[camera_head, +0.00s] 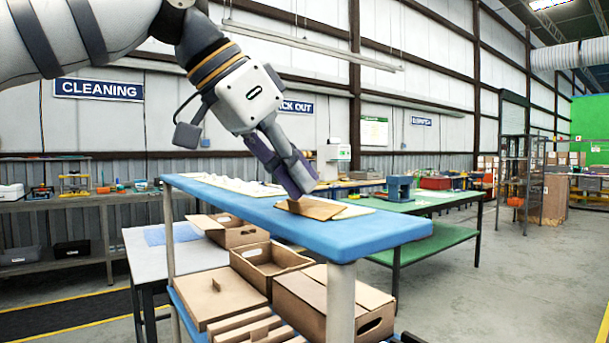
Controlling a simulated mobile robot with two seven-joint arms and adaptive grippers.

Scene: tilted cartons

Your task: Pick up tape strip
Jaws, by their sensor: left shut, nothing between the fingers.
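My left gripper (298,192) comes down from the upper left with its fingers shut and empty. Its fingertips are at the brown flat piece (318,209) on the blue table top (390,226); I cannot tell whether they touch it. A paler flat piece (352,212) shows beside and under the brown one. Several whitish flat pieces (235,184) lie farther back on the same top. I cannot tell which of these, if any, is the tape strip. My right gripper is not in view.
Below the blue top are open cartons (268,262) and a closed carton with a hand hole (372,326). A grey table (140,250) stands at the left. A green table (440,242) with a blue device (399,188) stands behind. The floor at the right is clear.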

